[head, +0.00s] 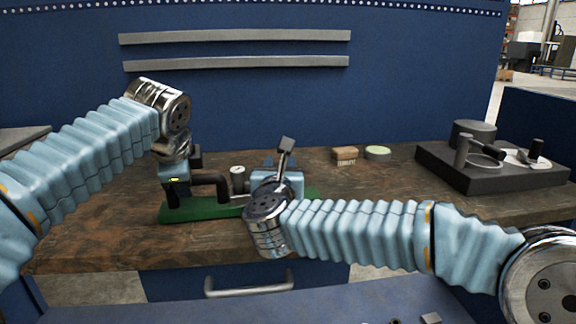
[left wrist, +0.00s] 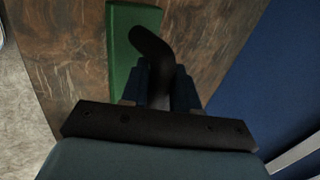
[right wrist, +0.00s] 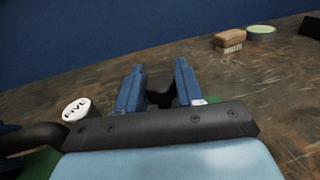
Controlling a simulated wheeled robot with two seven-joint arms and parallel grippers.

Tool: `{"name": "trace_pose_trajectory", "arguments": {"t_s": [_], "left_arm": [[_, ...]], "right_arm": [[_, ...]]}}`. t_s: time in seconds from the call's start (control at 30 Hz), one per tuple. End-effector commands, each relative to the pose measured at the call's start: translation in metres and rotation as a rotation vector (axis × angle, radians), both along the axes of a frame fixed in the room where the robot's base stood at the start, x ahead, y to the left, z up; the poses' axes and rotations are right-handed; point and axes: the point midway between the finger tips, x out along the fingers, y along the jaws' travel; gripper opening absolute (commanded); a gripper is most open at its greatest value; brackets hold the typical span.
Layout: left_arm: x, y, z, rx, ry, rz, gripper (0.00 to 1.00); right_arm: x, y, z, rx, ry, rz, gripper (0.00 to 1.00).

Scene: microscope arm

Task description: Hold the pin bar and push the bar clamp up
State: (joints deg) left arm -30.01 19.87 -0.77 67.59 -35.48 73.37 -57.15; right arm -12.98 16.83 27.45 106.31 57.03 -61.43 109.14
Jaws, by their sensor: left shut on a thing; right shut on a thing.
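A dark bent bar (head: 210,181) stands on a green base plate (head: 195,212) on the bench. My left gripper (head: 176,196) points down over the plate's left end. In the left wrist view the bent bar (left wrist: 152,48) runs between its blue fingers (left wrist: 158,80), which are shut on it. My right gripper (right wrist: 160,70) is at the plate's right part, its fingers shut on a small dark piece (right wrist: 160,98). Most of that piece is hidden, and in the head view my right wrist covers it. I cannot tell for sure which part is the pin bar and which the clamp.
A brush (head: 344,155) and a round green-topped tin (head: 377,153) lie behind right. A dark tray of parts (head: 480,176) stands far right. Bench front-left is clear.

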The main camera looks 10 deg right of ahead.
Motion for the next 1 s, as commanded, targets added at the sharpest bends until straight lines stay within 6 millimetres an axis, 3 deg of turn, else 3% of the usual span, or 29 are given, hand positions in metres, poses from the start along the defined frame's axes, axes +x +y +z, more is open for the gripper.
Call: {"name": "trace_pose_trajectory", "arguments": {"t_s": [0.07,0.1,0.23,0.63,1.0], "left_arm": [[0.000,-0.002,0.001,-0.002,-0.003,-0.003,0.00],[0.000,-0.002,0.001,-0.002,-0.003,-0.003,0.00],[0.000,-0.001,0.001,-0.002,-0.003,-0.003,0.00],[0.000,0.000,0.001,-0.002,-0.003,0.000,0.00],[0.000,0.000,0.001,-0.002,-0.003,0.000,0.00]], "right_arm": [[-0.001,0.002,0.000,0.001,0.000,0.006,0.00],[-0.001,0.002,0.000,0.001,0.000,0.006,0.38],[0.000,0.001,0.000,0.001,0.000,0.005,0.58],[-0.010,0.003,0.001,0.000,-0.001,0.004,0.58],[-0.088,0.016,0.001,0.000,-0.002,0.006,0.58]]}}
